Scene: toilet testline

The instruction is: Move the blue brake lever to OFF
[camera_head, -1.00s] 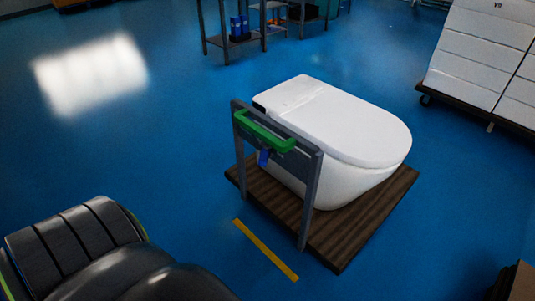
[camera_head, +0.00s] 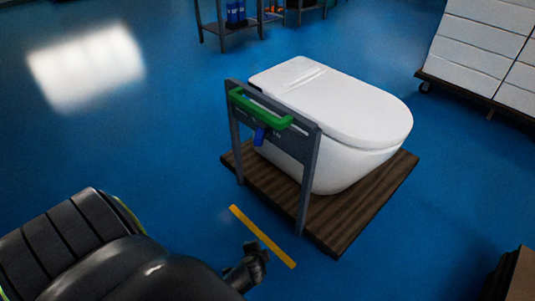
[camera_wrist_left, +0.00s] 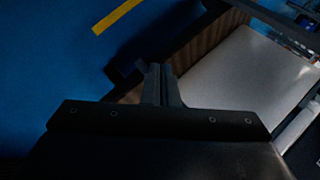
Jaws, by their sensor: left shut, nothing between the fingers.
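The blue brake lever (camera_head: 261,136) hangs below a green handle (camera_head: 262,110) on a grey frame (camera_head: 312,170). The frame stands at the near-left end of a dark wooden platform (camera_head: 345,222) carrying a white toilet (camera_head: 345,105). My left gripper (camera_head: 257,258) is low in the foreground, apart from the lever and in front of the frame. Its fingers are shut and empty in the left wrist view (camera_wrist_left: 160,82). The lever cannot be made out in the left wrist view. My right gripper is not in view.
A yellow floor strip (camera_head: 262,237) lies between my left gripper and the platform. A shelf rack (camera_head: 228,28) stands at the back. A cart (camera_head: 480,100) with white boxes is at the upper right. Blue floor (camera_head: 130,150) is clear on the left.

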